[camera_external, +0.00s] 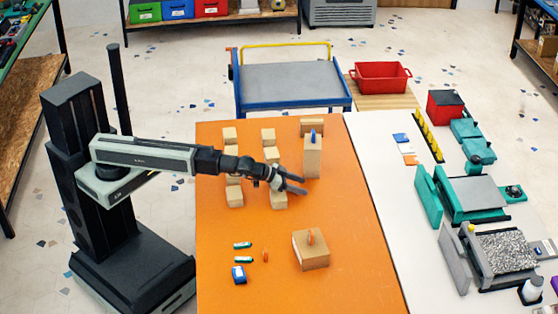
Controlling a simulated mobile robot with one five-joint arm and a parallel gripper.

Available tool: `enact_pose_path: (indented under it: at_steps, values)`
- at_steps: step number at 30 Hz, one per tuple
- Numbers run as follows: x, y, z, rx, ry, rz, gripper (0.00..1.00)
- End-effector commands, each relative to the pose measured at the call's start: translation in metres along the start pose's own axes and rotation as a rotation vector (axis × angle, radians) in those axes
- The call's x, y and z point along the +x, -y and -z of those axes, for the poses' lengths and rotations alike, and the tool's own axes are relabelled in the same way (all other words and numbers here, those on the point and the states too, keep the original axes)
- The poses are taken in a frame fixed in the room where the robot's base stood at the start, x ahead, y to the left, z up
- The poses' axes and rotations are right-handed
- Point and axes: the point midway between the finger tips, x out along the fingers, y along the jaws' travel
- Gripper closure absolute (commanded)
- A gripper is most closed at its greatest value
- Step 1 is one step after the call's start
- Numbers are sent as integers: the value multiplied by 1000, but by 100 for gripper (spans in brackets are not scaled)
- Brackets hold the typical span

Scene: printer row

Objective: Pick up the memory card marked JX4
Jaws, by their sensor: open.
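No marking JX4 can be read at this size, so I cannot tell which thing is that memory card. A small blue and white piece (239,274) lies near the front left of the orange table. Two small green and white pieces (243,245) and a small orange piece (265,256) lie just behind it. A blue piece (313,135) stands on a tall wooden block, and an orange piece (310,237) stands on a wooden block nearer the front. My gripper (305,185) is open and empty over the table's middle, in front of the tall block.
Several wooden blocks (235,196) stand on the orange table (225,290). The white table (375,200) at right holds flat blue, white and orange pieces (402,138) and teal and grey machines (475,195). A blue cart (292,106) and red bin (380,76) stand behind.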

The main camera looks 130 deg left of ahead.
Motion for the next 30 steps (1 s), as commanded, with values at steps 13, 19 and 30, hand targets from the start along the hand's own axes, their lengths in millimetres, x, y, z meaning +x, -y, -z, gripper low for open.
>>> enact_pose_path:
  at_steps: [13,19,30]
  values:
    - [20,0,0,1,0,-1,77]
    - [20,0,0,0,0,-1,100]
    - [9,0,19,0,0,-1,100]
